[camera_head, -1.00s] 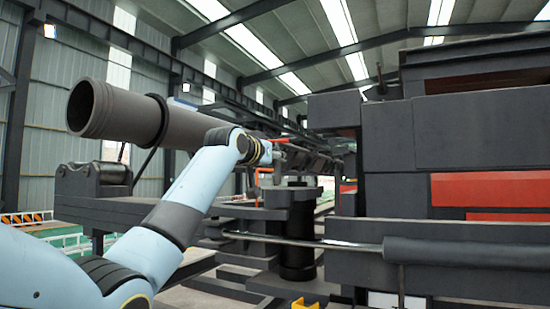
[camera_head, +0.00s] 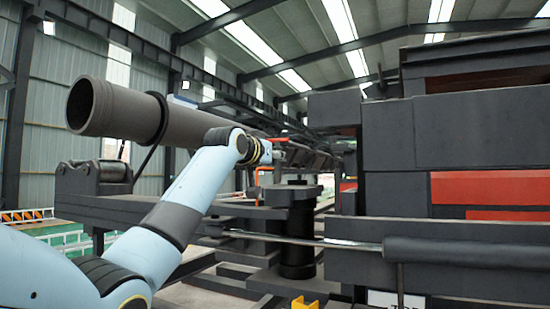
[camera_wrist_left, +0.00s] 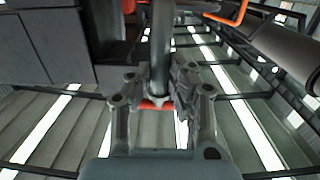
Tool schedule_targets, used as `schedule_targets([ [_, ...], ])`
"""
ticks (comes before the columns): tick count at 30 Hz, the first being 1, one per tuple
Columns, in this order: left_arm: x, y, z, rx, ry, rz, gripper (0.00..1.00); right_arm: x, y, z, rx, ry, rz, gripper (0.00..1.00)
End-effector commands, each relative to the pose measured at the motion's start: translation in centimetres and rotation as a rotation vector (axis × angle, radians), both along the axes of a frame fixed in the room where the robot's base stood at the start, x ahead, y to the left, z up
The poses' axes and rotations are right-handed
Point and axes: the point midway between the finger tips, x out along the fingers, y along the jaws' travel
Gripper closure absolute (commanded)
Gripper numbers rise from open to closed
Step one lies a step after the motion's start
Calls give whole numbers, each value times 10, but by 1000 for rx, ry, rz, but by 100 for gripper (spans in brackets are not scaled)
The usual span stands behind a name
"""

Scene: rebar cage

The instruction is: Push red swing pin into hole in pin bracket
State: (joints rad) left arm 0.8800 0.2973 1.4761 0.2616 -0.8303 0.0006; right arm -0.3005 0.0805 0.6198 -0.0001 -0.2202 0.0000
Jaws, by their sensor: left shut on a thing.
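My left gripper (camera_head: 280,155) reaches in from the left and is small in the head view, beside the dark steelwork. In the left wrist view, its two fingers (camera_wrist_left: 160,105) are closed around a narrow gap. A red piece, which I take to be the red swing pin (camera_wrist_left: 155,104), shows between them. A grey round bar (camera_wrist_left: 160,50) runs from the top of that view down to the fingers. I cannot make out the pin bracket or its hole for sure, nor whether the pin touches it. My right gripper is in neither view.
A large grey pipe (camera_head: 115,110) lies behind my left arm. A bent orange-red bar (camera_head: 257,178) stands just below the gripper. A black upright cylinder (camera_head: 297,225) and a shiny rod (camera_head: 290,239) are close by. Stacked dark blocks (camera_head: 390,150) wall off the right.

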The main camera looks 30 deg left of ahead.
Motion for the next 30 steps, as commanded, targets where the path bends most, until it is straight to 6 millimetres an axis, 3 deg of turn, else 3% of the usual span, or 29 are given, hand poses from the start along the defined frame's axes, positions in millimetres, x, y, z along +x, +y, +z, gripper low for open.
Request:
schedule_targets([
  [30, 0, 0, -1, 1, -4, 4, 100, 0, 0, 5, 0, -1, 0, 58],
])
